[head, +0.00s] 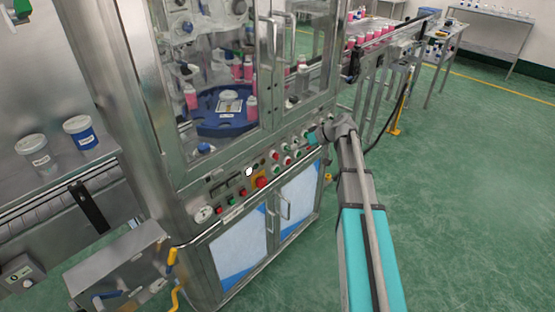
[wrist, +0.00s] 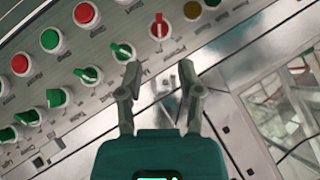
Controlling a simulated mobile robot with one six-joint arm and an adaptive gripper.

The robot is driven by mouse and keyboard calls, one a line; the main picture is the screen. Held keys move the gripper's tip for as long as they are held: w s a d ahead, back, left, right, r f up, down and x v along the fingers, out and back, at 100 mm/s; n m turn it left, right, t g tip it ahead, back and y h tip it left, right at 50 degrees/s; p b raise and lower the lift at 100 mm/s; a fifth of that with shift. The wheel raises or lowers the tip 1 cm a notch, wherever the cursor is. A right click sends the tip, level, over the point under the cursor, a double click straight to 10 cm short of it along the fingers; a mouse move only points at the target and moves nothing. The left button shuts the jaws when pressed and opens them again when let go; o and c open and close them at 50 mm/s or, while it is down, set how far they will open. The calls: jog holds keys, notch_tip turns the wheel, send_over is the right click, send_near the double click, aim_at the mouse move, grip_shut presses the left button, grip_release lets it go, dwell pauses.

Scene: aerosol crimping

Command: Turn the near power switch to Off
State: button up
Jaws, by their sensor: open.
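My gripper (wrist: 159,78) is open and empty, its two fingers apart in front of the machine's control panel. A red-handled selector switch (wrist: 160,28) sits just beyond the fingertips, its handle pointing roughly along the gap between them; nothing touches it. Several green-handled selectors, such as one (wrist: 122,50) left of the fingers, run down to the lower left. In the head view my gripper (head: 317,137) is at the far right part of the panel, partly hidden by my arm.
Red and green push buttons (wrist: 50,40) line the panel beside the selectors. In the head view a red emergency stop (head: 261,182) and a round dial (head: 204,214) sit further left. Glass doors (head: 300,60) stand above the panel. The green floor at right is open.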

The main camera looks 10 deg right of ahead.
aim_at(279, 155)
jog(key=shift+b+x, duration=2.65)
jog(key=shift+x, duration=2.15)
grip_shut()
jog(key=shift+a, duration=0.1)
